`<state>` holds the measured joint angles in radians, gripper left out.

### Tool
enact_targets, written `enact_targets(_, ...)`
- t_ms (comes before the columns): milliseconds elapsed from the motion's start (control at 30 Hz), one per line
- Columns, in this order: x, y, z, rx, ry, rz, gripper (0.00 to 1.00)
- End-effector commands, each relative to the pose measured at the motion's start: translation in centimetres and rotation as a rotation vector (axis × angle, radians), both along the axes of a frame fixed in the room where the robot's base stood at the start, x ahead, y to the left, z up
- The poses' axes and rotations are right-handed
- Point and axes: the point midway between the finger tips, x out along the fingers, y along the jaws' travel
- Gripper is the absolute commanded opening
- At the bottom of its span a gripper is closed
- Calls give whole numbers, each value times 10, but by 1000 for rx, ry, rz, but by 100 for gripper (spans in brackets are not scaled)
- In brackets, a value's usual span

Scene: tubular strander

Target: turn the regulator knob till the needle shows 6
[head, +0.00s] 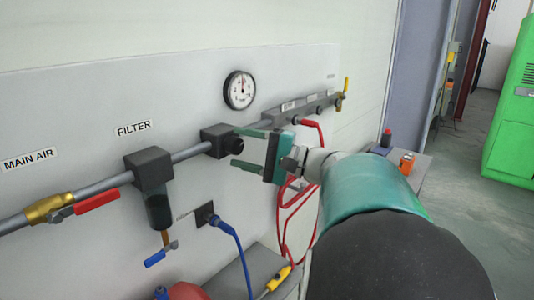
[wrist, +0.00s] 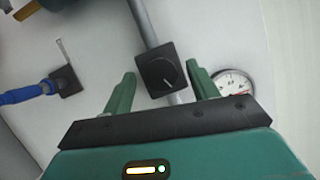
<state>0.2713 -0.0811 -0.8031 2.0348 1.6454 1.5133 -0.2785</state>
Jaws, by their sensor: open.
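The regulator is a dark block on the grey pipe, and its black knob (head: 235,146) faces out toward my gripper. In the wrist view the knob (wrist: 160,74) shows a pale pointer line, between and beyond the fingers. The round white gauge (head: 240,90) is above the regulator; its needle points about straight up, but the numbers are too small to read. The gauge (wrist: 234,86) is partly hidden behind the right finger in the wrist view. My green gripper (head: 244,148) is open and empty in front of the knob, with its fingers apart; it also shows in the wrist view (wrist: 161,80).
A filter (head: 150,180) and a red-handled main air valve (head: 75,207) are on the pipe to the left. A manifold (head: 305,107) with red hoses is to the right. A blue hose (head: 232,235) leaves a wall socket below. A green cabinet (head: 512,110) stands far right.

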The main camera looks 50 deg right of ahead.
Motion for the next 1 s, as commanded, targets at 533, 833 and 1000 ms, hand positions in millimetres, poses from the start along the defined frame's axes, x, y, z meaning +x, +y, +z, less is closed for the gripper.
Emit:
enact_targets(533, -99, -44, -12, 1, 1, -6, 59)
enact_targets(833, -120, -53, -14, 0, 0, -1, 59)
enact_targets(1000, -120, -53, -14, 0, 0, -1, 59)
